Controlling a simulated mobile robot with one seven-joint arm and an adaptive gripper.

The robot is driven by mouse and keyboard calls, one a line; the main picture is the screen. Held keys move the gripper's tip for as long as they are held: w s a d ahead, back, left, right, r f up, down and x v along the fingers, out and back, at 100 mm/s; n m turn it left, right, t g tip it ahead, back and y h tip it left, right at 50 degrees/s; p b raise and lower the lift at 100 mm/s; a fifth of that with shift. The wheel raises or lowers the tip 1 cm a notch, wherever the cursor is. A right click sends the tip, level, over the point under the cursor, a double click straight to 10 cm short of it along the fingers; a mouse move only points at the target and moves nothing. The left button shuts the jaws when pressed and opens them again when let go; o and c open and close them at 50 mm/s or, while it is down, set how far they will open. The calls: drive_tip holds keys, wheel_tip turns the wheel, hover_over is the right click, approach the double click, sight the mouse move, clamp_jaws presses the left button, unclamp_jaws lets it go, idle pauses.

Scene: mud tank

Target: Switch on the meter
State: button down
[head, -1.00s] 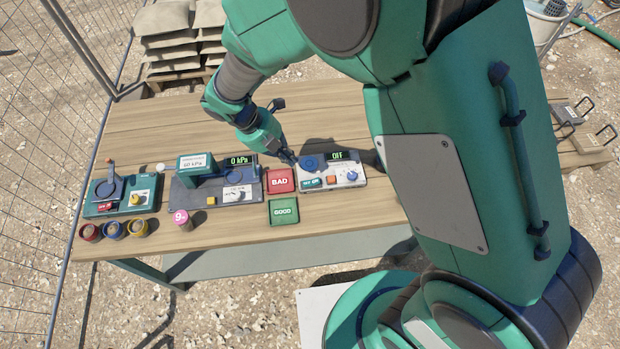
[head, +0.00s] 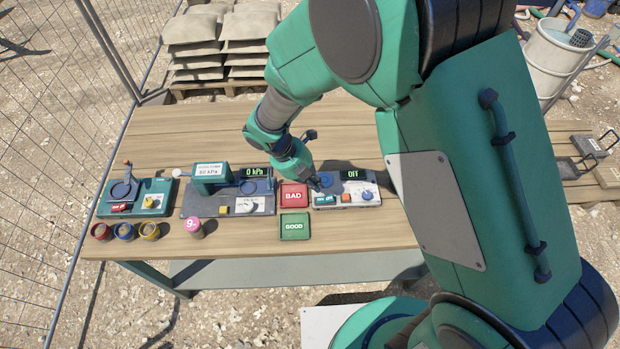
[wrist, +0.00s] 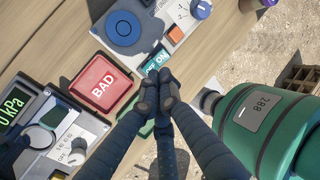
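The meter (head: 368,187) is a pale grey box at the right of the bench devices, with a round blue pad, an orange button, a blue knob and a display (head: 353,175) reading OFF. Its teal OFF/ON rocker switch (head: 325,200) is at the front left. In the wrist view the switch (wrist: 156,62) lies just beyond my fingertips, partly covered by them. My gripper (wrist: 160,82) is shut and empty, fingers together, pointing down at the switch. In the head view my gripper (head: 316,187) is over the meter's left end. I cannot tell whether it touches the switch.
The red BAD tray (head: 293,196) and green GOOD tray (head: 295,226) sit just left of the meter. Further left are a device (head: 200,205) reading 0 kPa, a pink-topped jar (head: 193,228), a green device (head: 150,198) and several small cups (head: 123,232).

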sight(328, 198)
drive_tip(key=b+x, duration=0.1)
drive_tip(key=x, duration=0.5)
drive_tip(key=shift+d+f, duration=0.15)
drive_tip(key=shift+f, duration=0.15)
